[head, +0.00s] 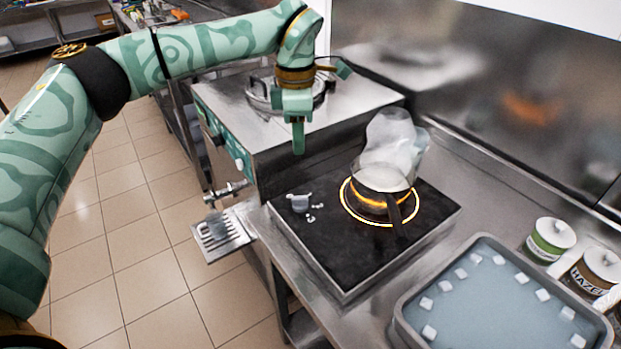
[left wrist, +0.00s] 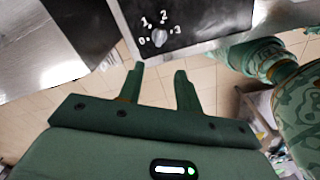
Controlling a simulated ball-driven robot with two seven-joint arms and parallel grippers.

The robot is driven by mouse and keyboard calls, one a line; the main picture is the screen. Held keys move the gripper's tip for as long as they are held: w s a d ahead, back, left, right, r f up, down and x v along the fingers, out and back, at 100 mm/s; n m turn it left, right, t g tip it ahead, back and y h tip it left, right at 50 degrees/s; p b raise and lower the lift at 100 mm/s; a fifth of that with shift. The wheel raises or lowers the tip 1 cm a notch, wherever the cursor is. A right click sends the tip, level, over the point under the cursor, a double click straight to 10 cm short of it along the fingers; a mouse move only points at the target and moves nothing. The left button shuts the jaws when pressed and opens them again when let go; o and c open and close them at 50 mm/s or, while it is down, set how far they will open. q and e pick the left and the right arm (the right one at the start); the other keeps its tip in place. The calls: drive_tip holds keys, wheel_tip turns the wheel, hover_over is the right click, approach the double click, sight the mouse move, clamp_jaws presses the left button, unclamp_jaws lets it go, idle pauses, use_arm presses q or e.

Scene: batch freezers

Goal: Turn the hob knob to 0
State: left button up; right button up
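The hob (head: 345,245) is a black plate with a ring glowing orange under a pan (head: 384,178). Its grey knob (head: 300,203) sits at the plate's left side in the head view. In the left wrist view the knob (left wrist: 159,37) has the marks 0, 1, 2 and 3 around it; I cannot tell which mark it points to. My left gripper (head: 298,148) hangs above the hob's back left, apart from the knob. In the left wrist view its two fingers (left wrist: 159,70) are spread, with nothing between them. My right gripper is not in view.
Pale steam rises from the pan. A steel machine (head: 240,100) with a tap and drip tray (head: 222,236) stands behind the hob at left. A grey tray (head: 405,325) with blue liquid and white cubes lies at front right, near lidded tubs (head: 549,240).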

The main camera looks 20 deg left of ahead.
use_arm(q)
drive_tip(key=b, duration=0.2)
approach(300, 197)
wheel_tip(300, 197, down, 8)
drive_tip(key=shift+r+b, duration=0.1)
drive_tip(key=shift+b, duration=0.6)
drive_tip(key=shift+f, duration=0.6)
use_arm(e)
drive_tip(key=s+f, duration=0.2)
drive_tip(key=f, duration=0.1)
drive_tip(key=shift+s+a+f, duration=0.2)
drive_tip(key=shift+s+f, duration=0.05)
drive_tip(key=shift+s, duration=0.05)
use_arm(q)
clamp_jaws()
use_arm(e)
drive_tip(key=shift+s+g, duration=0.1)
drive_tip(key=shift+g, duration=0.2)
